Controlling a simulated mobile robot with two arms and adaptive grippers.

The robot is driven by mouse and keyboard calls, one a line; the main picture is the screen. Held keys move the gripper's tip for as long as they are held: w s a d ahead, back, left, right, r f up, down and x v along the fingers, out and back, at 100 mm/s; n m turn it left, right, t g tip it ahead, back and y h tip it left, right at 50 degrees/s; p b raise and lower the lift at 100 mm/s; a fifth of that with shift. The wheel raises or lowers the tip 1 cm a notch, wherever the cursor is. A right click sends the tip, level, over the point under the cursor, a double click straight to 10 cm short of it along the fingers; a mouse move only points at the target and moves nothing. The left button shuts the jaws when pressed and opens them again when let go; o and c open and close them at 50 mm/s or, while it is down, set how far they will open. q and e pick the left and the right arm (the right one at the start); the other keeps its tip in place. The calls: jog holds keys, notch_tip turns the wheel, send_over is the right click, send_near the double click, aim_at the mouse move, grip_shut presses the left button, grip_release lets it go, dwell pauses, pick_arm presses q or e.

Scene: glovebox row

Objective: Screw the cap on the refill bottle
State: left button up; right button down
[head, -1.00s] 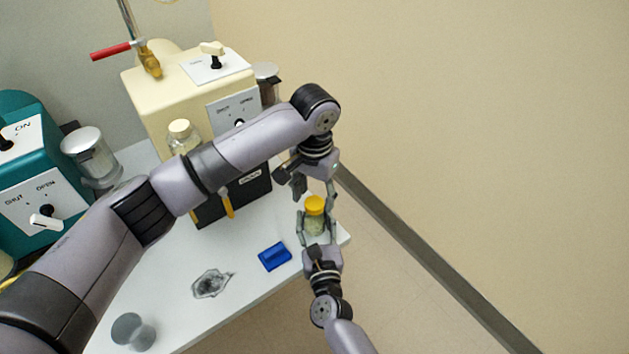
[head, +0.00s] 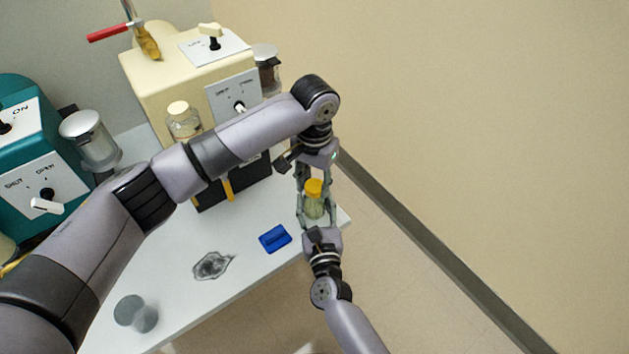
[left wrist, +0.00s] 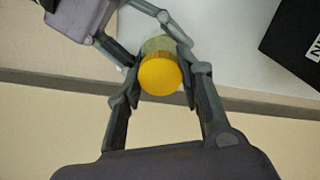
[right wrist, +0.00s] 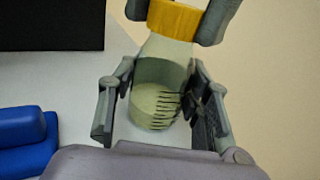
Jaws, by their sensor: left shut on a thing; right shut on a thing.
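The yellow cap (head: 313,187) sits on top of the refill bottle (head: 314,206), a clear bottle with pale greenish contents. My left gripper (head: 314,182) reaches down from above and is shut on the cap; its fingers lie on both sides of the cap (left wrist: 160,75) in the left wrist view. My right gripper (head: 316,215) is shut on the bottle body from the front, and in the right wrist view its fingers flank the bottle (right wrist: 160,92). The bottle looks upright near the table's right edge. The thread under the cap is hidden.
A blue block (head: 275,238) and a dark-edged clear piece (head: 212,266) lie on the white table (head: 180,300), left of the bottle. A grey round object (head: 130,312) is at the front left. The cream machine (head: 165,85) and teal machine (head: 25,190) stand behind. The wall is right.

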pick_arm(q)
jog(key=c, duration=0.4)
jog(key=shift+m, duration=0.9)
grip_shut()
jog(key=o, duration=1.3)
grip_release()
jog(key=shift+c, duration=0.2)
jog(key=shift+r, duration=2.25)
notch_tip(320, 180, up, 4)
jog(key=shift+f+n, duration=0.25)
jog(key=shift+n, duration=0.65)
jog(key=shift+c, duration=0.4)
